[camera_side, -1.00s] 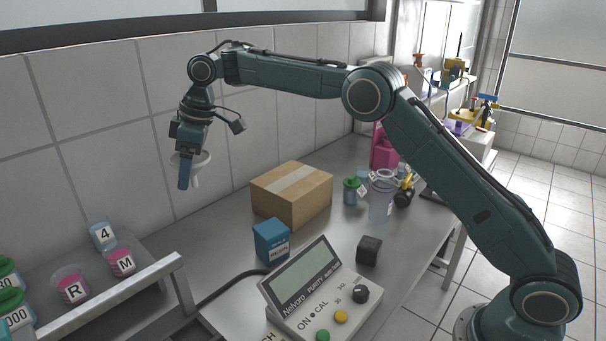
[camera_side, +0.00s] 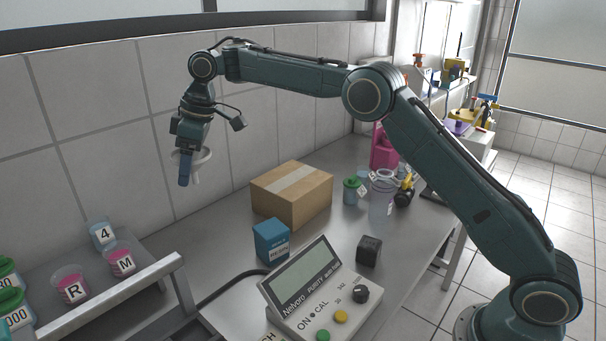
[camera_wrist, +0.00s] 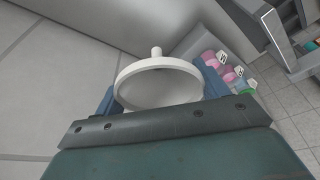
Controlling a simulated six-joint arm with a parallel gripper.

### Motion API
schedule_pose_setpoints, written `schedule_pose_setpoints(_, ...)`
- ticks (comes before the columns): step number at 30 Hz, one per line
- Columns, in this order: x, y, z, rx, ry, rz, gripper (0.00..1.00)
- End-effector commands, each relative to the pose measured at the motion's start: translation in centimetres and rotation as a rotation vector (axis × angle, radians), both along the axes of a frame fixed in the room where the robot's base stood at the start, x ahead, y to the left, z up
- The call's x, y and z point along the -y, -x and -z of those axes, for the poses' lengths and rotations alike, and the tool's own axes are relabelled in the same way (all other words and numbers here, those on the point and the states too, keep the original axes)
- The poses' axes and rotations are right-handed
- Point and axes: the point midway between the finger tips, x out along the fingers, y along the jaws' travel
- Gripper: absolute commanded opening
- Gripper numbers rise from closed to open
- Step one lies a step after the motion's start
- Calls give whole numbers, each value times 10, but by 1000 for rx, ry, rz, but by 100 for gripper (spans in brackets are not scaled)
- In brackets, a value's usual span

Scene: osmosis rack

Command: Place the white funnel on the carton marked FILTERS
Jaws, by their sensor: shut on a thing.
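The white funnel (camera_side: 204,160) is held in my gripper (camera_side: 186,170), high above the bench near the tiled wall. Its wide mouth faces up and its stem points down. In the wrist view the funnel (camera_wrist: 160,72) shows as a white ring between the two blue fingers of my gripper (camera_wrist: 158,92), which are shut on it. A brown cardboard carton (camera_side: 286,205) with a pale tape strip stands on the bench, to the right of and below the funnel. A small blue carton (camera_side: 271,241) with a label too small to read stands in front of it. I cannot read FILTERS on either.
A meter (camera_side: 318,290) with a screen and knobs stands at the front, with a dark cube (camera_side: 369,250) beside it. A raised rack (camera_side: 140,287) with labelled jars is at the left. Bottles, a pink jug (camera_side: 383,148) and a clear vessel (camera_side: 382,200) stand right of the brown carton.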

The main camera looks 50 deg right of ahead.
Motion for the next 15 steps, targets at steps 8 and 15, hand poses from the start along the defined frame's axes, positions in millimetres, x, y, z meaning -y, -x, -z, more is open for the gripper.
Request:
schedule_pose_setpoints(8,24,-7,1,-1,1,156,52)
schedule_pose_setpoints(15,70,-17,5,0,1,440,52)
